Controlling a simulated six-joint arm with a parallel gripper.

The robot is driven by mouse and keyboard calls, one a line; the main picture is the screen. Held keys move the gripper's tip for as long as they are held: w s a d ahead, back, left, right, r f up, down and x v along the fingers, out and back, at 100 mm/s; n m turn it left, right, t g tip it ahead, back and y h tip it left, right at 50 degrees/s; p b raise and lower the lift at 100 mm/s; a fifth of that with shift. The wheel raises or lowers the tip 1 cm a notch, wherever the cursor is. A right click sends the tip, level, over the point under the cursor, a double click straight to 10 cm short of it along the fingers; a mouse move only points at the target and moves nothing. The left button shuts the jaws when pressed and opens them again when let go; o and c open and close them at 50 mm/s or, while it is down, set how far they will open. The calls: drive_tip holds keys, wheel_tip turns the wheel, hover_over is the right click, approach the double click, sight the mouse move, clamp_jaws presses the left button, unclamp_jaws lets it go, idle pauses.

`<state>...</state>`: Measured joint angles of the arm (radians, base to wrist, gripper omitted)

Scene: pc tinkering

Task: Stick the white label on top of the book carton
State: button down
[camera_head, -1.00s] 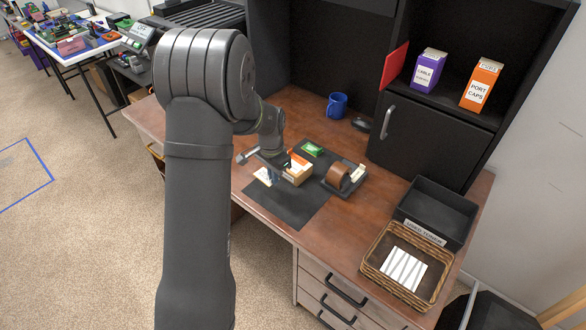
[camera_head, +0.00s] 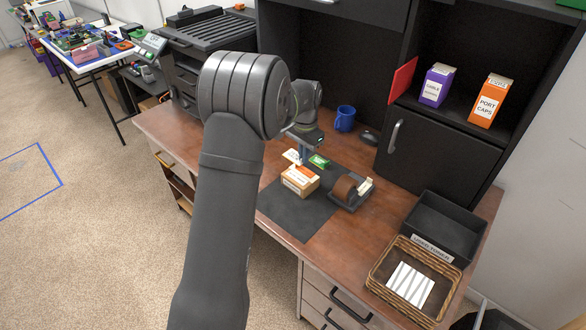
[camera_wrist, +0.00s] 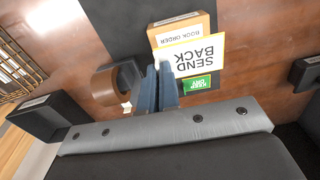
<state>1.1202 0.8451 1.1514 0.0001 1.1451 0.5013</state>
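The book carton (camera_head: 300,180) is a small tan box with an orange patch, standing on a dark mat. In the wrist view the carton (camera_wrist: 188,25) shows a white panel reading "BOOK ORDER". A white label (camera_wrist: 203,52) with a yellow border, reading "SEND BACK", is at my gripper's fingertips and partly covers the view of the carton. It also shows small in the head view (camera_head: 292,157). My gripper (camera_wrist: 162,70) has its blue fingers close together, apparently pinching the label's edge. In the head view my gripper (camera_head: 304,155) is just behind the carton; contact between label and carton cannot be told.
A green card (camera_head: 319,161) lies behind the carton. A tape dispenser (camera_head: 350,190) stands to its right. The mat (camera_head: 295,215) is bare in front. A wicker basket (camera_head: 378,276) and black tray (camera_head: 440,215) stand at right; a blue mug (camera_head: 345,118) is behind.

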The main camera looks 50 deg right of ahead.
sight(304, 183)
drive_tip(key=shift+d+r, duration=0.15)
drive_tip(key=shift+d, duration=0.1)
drive_tip(key=shift+f, duration=4.6)
drive_tip(key=shift+f, duration=0.5)
drive_tip(key=c, duration=1.6)
unclamp_jaws()
drive_tip(key=shift+r, duration=0.1)
wheel_tip(304, 183, up, 17)
drive_tip(key=shift+r, duration=0.1)
